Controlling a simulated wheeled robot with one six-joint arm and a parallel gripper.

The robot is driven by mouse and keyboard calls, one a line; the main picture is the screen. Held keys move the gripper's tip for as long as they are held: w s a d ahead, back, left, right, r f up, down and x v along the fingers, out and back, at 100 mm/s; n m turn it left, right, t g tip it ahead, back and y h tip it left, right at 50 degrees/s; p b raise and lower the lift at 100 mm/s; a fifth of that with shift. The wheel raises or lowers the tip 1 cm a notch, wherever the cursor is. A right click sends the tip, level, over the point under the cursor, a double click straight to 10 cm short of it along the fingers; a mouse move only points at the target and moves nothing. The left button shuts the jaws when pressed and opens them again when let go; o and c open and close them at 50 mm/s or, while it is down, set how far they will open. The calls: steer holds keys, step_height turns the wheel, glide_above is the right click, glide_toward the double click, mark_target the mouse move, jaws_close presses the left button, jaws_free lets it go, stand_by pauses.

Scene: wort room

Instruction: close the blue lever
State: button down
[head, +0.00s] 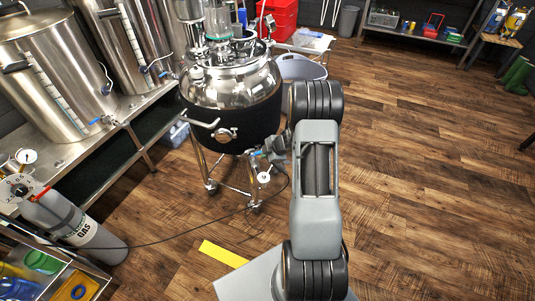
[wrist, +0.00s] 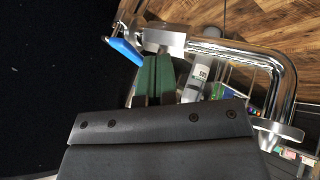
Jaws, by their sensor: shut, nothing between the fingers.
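The blue lever (wrist: 124,51) shows in the wrist view at the upper left, beside a metal valve body (wrist: 162,38) with a bent steel pipe (wrist: 255,55) to its right. My gripper (wrist: 157,75) is shut and empty, its green finger pads just below the valve body and right of the lever. I cannot tell whether they touch it. In the head view my gripper (head: 275,149) is low at the right of the black-jacketed steel tank (head: 232,120). A small bit of blue lever (head: 256,153) shows there, partly hidden by my gripper.
Steel kettles (head: 45,75) with taps stand on a bench at the left. A grey gas cylinder (head: 75,225) stands at the lower left. The tank's thin legs (head: 203,165) and a black hose are close by. Wooden floor (head: 420,190) at the right is clear.

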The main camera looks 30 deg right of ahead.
steer(key=s+d+r+p, duration=0.2)
steer(key=s+r+p, duration=0.1)
steer(key=s+r, duration=0.5)
steer(key=shift+s+d+p, duration=0.2)
steer(key=shift+s+p, duration=0.1)
steer(key=shift+s, duration=0.25)
